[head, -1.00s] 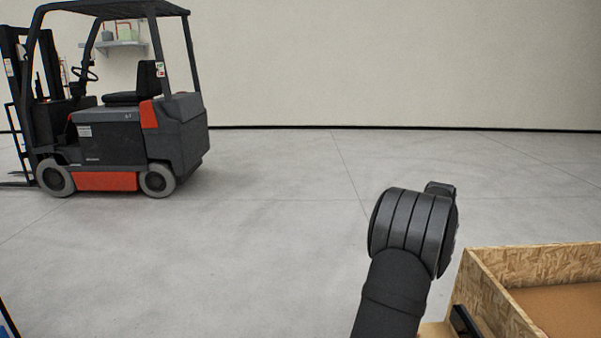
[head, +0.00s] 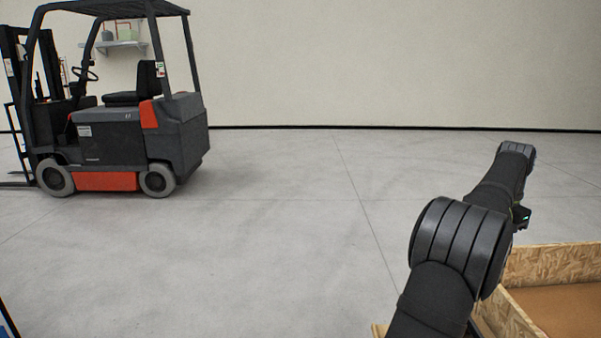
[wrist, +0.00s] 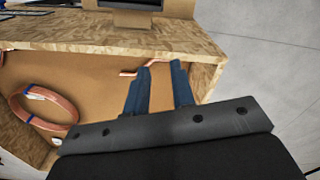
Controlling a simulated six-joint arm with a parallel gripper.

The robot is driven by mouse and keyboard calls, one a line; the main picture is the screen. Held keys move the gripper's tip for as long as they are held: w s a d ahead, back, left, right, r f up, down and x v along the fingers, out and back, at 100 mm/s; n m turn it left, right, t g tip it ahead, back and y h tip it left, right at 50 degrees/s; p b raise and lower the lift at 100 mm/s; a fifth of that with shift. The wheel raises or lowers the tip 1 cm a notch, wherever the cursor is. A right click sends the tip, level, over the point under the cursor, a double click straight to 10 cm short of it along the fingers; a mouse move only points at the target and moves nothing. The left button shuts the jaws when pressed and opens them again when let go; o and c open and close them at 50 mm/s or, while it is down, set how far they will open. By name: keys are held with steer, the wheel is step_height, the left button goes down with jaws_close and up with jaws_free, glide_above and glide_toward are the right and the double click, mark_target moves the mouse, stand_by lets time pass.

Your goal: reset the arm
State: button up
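In the wrist view, my gripper (wrist: 161,68) has two blue fingers set apart with a clear gap between them. It is over the wooden box (wrist: 100,33), whose floor is brown. A short bent copper tube (wrist: 128,73) shows at the box wall just beyond the fingertips, partly behind the left finger. I see nothing clamped between the fingers. A copper coil (wrist: 20,100) with blue bands lies in the box at left. In the head view, my arm reaches up and right beside the box (head: 560,262); the fingers cannot be made out there.
In the wrist view, a dark flat object (wrist: 128,18) stands beyond the box wall at the top. A forklift (head: 120,120) is parked at left in the head view, with a wall shelf (head: 125,46) behind it. The grey floor (head: 270,240) between is open.

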steer(key=s+d+f+m, duration=0.1)
steer(key=s+d+f, duration=0.2)
steer(key=s, duration=0.5)
steer(key=s+d+f+m, duration=0.1)
steer(key=s+d+f, duration=0.2)
steer(key=s, duration=0.6)
steer(key=s+d+f+m, duration=0.1)
steer(key=s+d+f, duration=0.2)
steer(key=s, duration=0.6)
steer(key=d, duration=0.2)
steer(key=shift+s+d+m, duration=0.25)
steer(key=shift+d+m, duration=0.1)
steer(key=shift+m, duration=0.05)
steer(key=shift+o, duration=0.3)
